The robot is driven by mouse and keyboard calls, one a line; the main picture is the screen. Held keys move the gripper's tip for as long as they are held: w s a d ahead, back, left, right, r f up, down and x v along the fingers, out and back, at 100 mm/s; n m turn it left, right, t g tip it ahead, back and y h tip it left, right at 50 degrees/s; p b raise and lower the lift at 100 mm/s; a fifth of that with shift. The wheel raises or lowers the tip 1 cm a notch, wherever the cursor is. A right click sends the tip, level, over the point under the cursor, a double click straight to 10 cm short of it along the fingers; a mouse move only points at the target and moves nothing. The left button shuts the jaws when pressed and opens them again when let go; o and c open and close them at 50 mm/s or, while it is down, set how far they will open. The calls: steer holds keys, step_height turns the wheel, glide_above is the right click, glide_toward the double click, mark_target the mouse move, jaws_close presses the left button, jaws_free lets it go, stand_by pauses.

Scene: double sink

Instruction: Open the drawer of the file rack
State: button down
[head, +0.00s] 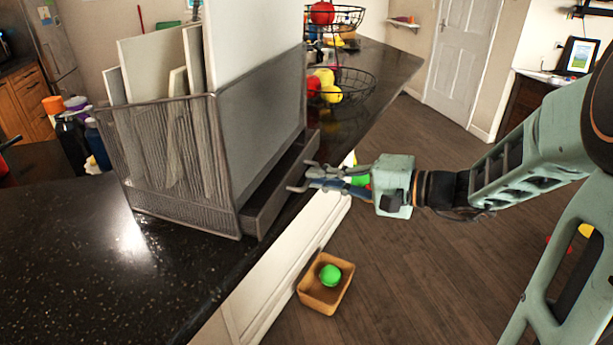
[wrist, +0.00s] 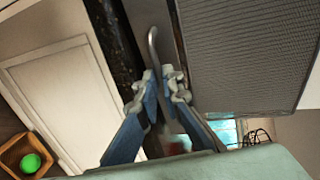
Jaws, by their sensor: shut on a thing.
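The file rack (head: 170,160) is a grey wire-mesh holder on the dark countertop, with several pale boards or files upright in it. Its drawer (head: 262,212) is a long dark grey box at the base, on the side facing my arm. The drawer stands out a little past the mesh above it. My gripper (head: 308,180) is at the drawer's outer side, over the counter edge. In the wrist view, my gripper (wrist: 163,85) has its fingertips closed around the drawer's thin curved metal handle (wrist: 153,45). The rack's mesh (wrist: 245,50) is close beside them.
Wire fruit baskets (head: 345,88) stand on the counter behind the rack. Bottles (head: 75,140) stand to its left. A brown box (head: 325,298) with a green ball (head: 330,275) is on the floor below the counter edge. The floor around my arm is mostly open.

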steer(key=s+d, duration=0.2)
steer(key=d, duration=0.5)
steer(key=s+d+b, duration=0.1)
steer(key=s+d, duration=0.1)
steer(key=d, duration=0.4)
steer(key=shift+s+d, duration=0.35)
steer(key=shift+d, duration=0.05)
steer(key=c, duration=2.1)
jaws_free()
steer(key=v, duration=1.2)
steer(key=shift+a, duration=0.1)
